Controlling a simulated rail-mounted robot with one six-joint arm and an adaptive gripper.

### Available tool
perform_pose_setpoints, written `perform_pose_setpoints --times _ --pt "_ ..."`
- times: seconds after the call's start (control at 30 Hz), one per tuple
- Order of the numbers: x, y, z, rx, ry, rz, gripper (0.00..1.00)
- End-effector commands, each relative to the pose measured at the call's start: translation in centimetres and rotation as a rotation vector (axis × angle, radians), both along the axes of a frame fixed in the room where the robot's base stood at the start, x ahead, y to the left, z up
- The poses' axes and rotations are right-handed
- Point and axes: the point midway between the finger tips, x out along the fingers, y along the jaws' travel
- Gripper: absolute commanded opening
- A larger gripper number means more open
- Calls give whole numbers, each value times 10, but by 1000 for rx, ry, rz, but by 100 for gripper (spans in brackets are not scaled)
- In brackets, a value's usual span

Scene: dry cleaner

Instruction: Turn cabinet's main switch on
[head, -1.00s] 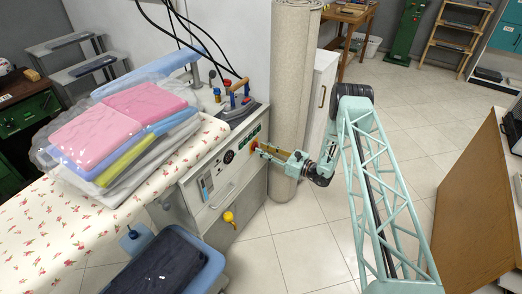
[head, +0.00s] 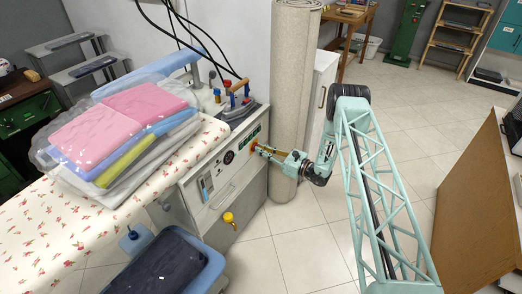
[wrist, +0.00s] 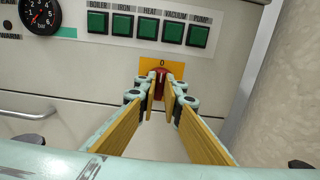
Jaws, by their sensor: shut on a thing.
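The cabinet (head: 243,192) has a grey front panel with gauges and buttons. Its main switch (wrist: 161,82) is a red rotary knob on a yellow-orange plate (wrist: 146,69); a 0 mark shows above the knob in the wrist view. My gripper (wrist: 162,88) has its two fingers shut on the knob, one on each side. The fingers hide part of the knob, and other marks on the plate cannot be seen. In the head view my gripper (head: 256,149) reaches the panel from the right and hides the knob.
A row of green buttons (wrist: 148,28) sits above the switch, with a pressure gauge (wrist: 40,14) to the left. A rolled carpet (head: 291,100) stands close beside the cabinet. An iron (head: 238,103) rests on top. Open floor (head: 300,245) lies in front.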

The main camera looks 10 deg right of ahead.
Motion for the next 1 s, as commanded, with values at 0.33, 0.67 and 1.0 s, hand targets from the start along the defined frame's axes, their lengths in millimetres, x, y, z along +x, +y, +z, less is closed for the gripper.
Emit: perform_pose_setpoints --times 0.33,0.67,1.0 --pt "0 0 -1 47 48 1 0" --pt "1 -1 -2 180 183 1 0" --pt "2 -2 -2 366 373 0 0"
